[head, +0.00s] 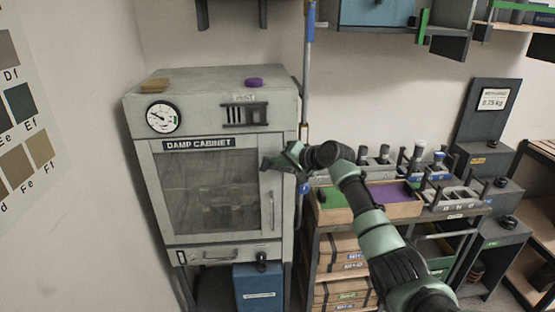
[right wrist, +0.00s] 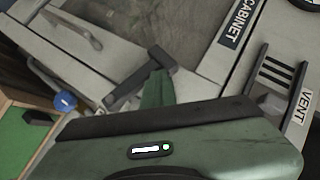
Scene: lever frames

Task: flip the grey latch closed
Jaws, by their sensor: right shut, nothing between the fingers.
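The grey latch (head: 268,163) is a small dark grey bar by the upper right edge of the damp cabinet's door (head: 210,190). In the right wrist view the latch (right wrist: 135,84) lies slantwise with a thicker block at its upper end. My right gripper (head: 291,154) is at the cabinet's right front edge, beside the latch. Its green fingers (right wrist: 157,91) are shut and empty, and appear right against or just in front of the bar. I cannot tell whether they touch it. The fingers hide part of the latch. My left gripper is not in view.
The door handle (head: 271,210) stands out below the latch, and a vent slider (head: 245,115) sits above the door. A blue pole (head: 308,80) rises just right of the cabinet. A cart with a wooden tray (head: 400,208) stands to the right, under my right arm.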

